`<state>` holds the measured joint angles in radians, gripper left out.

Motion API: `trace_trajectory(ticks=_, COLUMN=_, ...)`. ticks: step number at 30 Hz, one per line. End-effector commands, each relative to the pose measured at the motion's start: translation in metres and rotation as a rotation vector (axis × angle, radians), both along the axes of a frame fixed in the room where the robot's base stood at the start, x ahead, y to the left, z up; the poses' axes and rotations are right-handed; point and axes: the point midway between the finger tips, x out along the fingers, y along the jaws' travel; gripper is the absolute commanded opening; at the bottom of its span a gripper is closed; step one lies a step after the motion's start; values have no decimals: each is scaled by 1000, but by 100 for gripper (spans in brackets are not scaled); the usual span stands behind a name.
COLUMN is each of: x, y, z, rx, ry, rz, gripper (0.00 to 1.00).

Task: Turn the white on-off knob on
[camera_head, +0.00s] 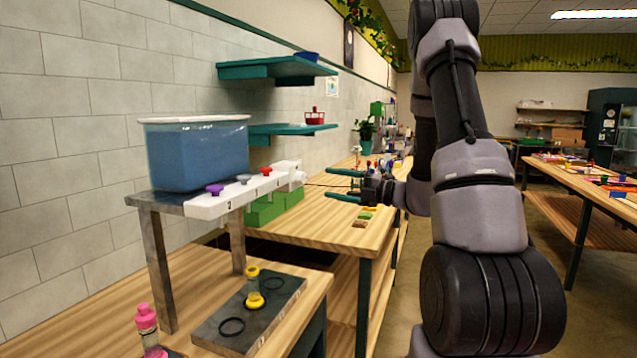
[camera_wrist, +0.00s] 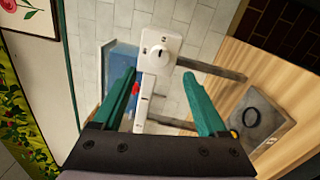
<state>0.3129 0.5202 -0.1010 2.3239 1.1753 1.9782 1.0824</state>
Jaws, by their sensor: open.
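The white on-off knob (camera_wrist: 158,54) is a round white disc with a dark mark, on the face of a white box (camera_wrist: 170,42) in the wrist view. In the head view this box (camera_head: 287,171) is at the right end of a white bar (camera_head: 212,204); the knob is too small there to read its setting. My gripper (camera_head: 328,182) has green fingers, open and empty, pointing at the box from the right with a gap between. In the wrist view my gripper (camera_wrist: 158,77) has its fingers either side of the knob's line, not touching it.
The bar carries purple (camera_head: 214,189), grey (camera_head: 244,179) and red (camera_head: 266,170) knobs. A blue-filled tank (camera_head: 197,155) stands behind it on a metal stand. Green blocks (camera_head: 265,210) sit below the box. Teal shelves (camera_head: 275,69) hang above. Open air lies between gripper and box.

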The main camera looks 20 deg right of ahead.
Motion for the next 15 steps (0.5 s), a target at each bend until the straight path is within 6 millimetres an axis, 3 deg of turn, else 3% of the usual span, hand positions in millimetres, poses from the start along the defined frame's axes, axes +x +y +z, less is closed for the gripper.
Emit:
trace_trajectory(ticks=6, x=-16, y=-23, z=-2, rx=1, ry=1, rz=-2, gripper=75)
trace_trajectory(ticks=15, x=-20, y=-26, z=-3, rx=1, ry=2, rz=0, gripper=75)
